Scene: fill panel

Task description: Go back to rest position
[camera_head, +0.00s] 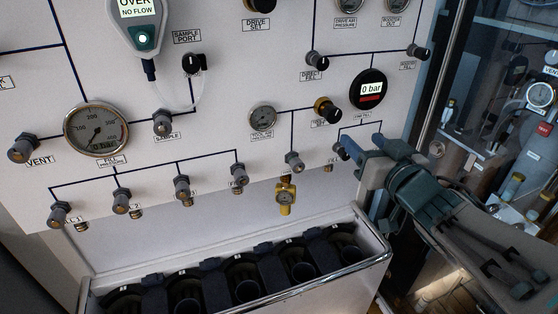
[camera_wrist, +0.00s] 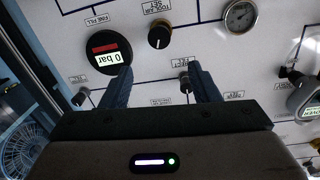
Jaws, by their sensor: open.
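My gripper (camera_head: 360,146) is at the lower right of the white fill panel (camera_head: 225,85), in front of the small valves below the 0 bar display. Its two blue fingers are spread apart and point at the panel. In the wrist view, my gripper (camera_wrist: 161,80) is open with nothing held between the fingers. A small dark valve knob (camera_wrist: 184,78) shows close beside the inner side of the right finger; I cannot tell whether they touch. Another small knob (camera_wrist: 80,98) lies left of the left finger. My fingers partly hide the valves there in the head view.
A digital gauge (camera_head: 370,89) reading 0 bar and a black knob (camera_head: 327,110) sit just above my gripper. A metal-edged bin (camera_head: 377,252) with dark cylinder holders stands below the panel. A glass-fronted cabinet (camera_head: 490,120) with gauges is close on the right.

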